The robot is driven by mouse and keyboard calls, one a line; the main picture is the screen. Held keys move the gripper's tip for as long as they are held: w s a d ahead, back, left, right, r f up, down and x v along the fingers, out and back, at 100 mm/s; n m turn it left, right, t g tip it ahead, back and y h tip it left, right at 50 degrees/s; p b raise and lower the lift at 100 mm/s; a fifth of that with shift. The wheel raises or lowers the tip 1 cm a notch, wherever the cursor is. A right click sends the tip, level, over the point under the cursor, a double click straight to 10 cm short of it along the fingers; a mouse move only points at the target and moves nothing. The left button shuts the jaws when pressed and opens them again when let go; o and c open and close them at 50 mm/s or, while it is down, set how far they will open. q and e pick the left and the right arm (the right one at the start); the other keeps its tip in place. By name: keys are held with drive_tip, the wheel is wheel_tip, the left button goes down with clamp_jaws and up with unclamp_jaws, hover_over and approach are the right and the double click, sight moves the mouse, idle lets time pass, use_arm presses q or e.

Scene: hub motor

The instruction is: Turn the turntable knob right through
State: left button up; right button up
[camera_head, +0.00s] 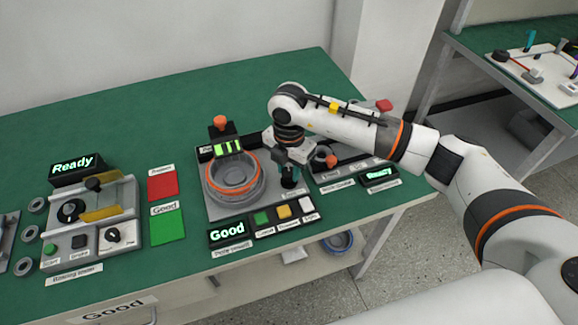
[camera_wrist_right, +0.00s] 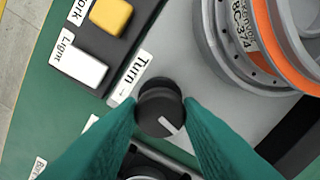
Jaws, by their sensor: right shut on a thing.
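The turntable knob (camera_wrist_right: 161,108) is a black round knob with a white pointer line. It stands beside the label "Turn" with an arrow in the right wrist view. My right gripper (camera_wrist_right: 160,112) has its teal fingers closed on the knob, one on each side. In the head view my right gripper (camera_head: 289,177) comes down on the front right of the turntable panel (camera_head: 215,208) and mostly hides the knob. The round hub motor (camera_head: 233,178) with an orange ring sits on the turntable. My left gripper is not in view.
A display reading "Good" (camera_head: 228,232) and several coloured buttons line the panel's front edge. A second station with a "Ready" display (camera_head: 380,175) stands close on the right. Another station (camera_head: 85,225) stands at the left, with red (camera_head: 162,185) and green (camera_head: 167,227) mats between.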

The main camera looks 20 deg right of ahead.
sight(289, 171)
drive_tip(key=shift+w+r, duration=0.1)
drive_tip(key=shift+r, duration=0.05)
idle(0.3)
drive_tip(key=o, duration=1)
wheel_tip(289, 171, up, 12)
drive_tip(key=shift+f+b, duration=0.1)
drive_tip(key=shift+b, duration=0.7)
